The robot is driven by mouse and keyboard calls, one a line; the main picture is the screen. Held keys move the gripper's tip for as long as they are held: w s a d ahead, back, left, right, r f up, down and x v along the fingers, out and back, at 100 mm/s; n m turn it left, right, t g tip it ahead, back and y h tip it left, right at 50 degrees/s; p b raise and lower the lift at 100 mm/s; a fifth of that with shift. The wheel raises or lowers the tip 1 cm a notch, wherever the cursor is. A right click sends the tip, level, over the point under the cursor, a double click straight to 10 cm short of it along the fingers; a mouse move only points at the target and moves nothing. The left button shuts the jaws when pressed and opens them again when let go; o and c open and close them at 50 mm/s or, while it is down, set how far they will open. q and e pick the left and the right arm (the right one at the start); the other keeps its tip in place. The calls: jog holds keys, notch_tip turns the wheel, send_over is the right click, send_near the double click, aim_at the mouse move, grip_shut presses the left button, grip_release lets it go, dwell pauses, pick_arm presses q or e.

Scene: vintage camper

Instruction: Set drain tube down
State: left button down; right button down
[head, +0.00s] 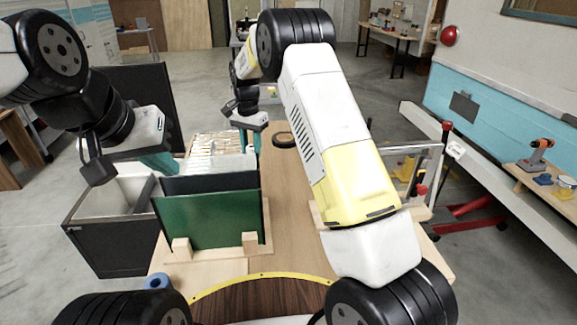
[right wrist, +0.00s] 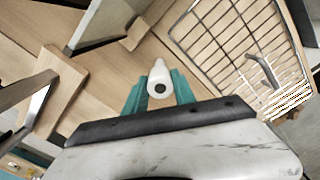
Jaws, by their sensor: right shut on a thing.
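The drain tube (right wrist: 160,76) is a short white cylinder with a dark hole in its end, seen in the right wrist view. My right gripper (right wrist: 160,88) is shut on it, with a teal finger on each side. In the head view my right gripper (head: 250,142) points down beyond the green panel, over the far part of the table; the tube cannot be made out there. Whether the tube touches the wood below is unclear. My left gripper (head: 160,164) hangs at the left near the dark bin, its teal fingers partly visible; its opening is unclear.
A green panel (head: 208,220) stands upright in a wooden holder on the wooden table (head: 287,190). A wire rack (head: 222,146) lies behind it. A dark bin (head: 113,238) stands at left. A black ring (head: 284,140) lies on the table; a framed window (head: 408,165) stands at right.

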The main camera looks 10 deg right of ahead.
jog(key=w+d+f, duration=0.1)
jog(key=d+f, duration=0.1)
jog(key=d, duration=0.5)
jog(key=w+d+f, duration=0.2)
jog(key=d+f, duration=0.1)
jog(key=d, duration=0.5)
jog(key=shift+w, duration=0.2)
jog(key=shift+f, duration=0.15)
jog(key=c, duration=1)
grip_release()
jog(key=shift+f, duration=0.1)
jog(key=shift+c, duration=0.2)
